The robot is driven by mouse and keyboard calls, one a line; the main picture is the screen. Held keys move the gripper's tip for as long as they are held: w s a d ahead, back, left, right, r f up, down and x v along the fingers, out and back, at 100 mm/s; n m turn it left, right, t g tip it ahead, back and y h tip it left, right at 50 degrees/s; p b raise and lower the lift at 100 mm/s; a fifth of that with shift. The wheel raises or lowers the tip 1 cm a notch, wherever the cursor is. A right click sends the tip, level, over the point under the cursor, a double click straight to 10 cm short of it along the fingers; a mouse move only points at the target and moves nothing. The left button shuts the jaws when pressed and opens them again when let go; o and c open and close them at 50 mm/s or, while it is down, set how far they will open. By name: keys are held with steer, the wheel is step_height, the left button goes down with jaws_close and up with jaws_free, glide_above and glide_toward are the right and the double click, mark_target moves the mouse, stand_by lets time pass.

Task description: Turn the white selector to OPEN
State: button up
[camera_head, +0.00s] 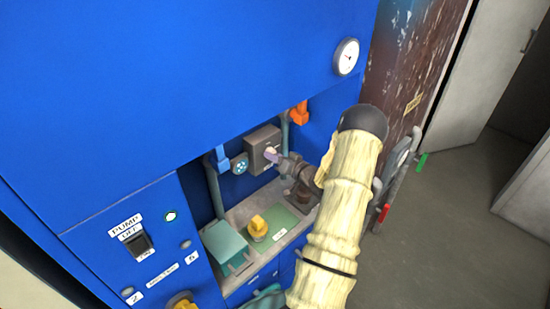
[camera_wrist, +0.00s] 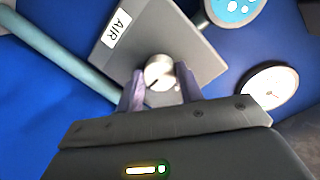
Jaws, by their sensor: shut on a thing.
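The white selector (camera_wrist: 160,72) is a round pale knob on a grey box (camera_head: 262,147) set in the recess of the blue cabinet. In the wrist view the box (camera_wrist: 198,48) carries a label reading AIR. My gripper (camera_wrist: 160,88) has its two purple fingers on either side of the knob, shut on it. In the head view my gripper (camera_head: 272,157) reaches the box front from the right, and the knob (camera_head: 269,150) shows small at its tips. No OPEN mark is readable in either view, and the knob's pointing direction cannot be told.
A blue valve handle (camera_head: 222,157) and a round blue-dotted disc (camera_head: 240,165) are left of the box. An orange handle (camera_head: 299,113) is right. Below, a shelf holds a yellow knob (camera_head: 258,226) on a green plate and a teal box (camera_head: 226,243). A gauge (camera_wrist: 271,86) shows right.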

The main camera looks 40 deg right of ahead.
steer(key=o, duration=0.8)
steer(key=shift+s+f, duration=0.2)
steer(key=shift+f, duration=0.05)
steer(key=shift+o, duration=0.9)
steer(key=shift+w+r, duration=0.15)
steer(key=s+d+r+b, duration=0.1)
steer(key=s+r+b, duration=0.1)
steer(key=s, duration=1.5)
steer(key=shift+d+b, duration=0.2)
steer(key=shift+b, duration=0.35)
steer(key=shift+s, duration=0.1)
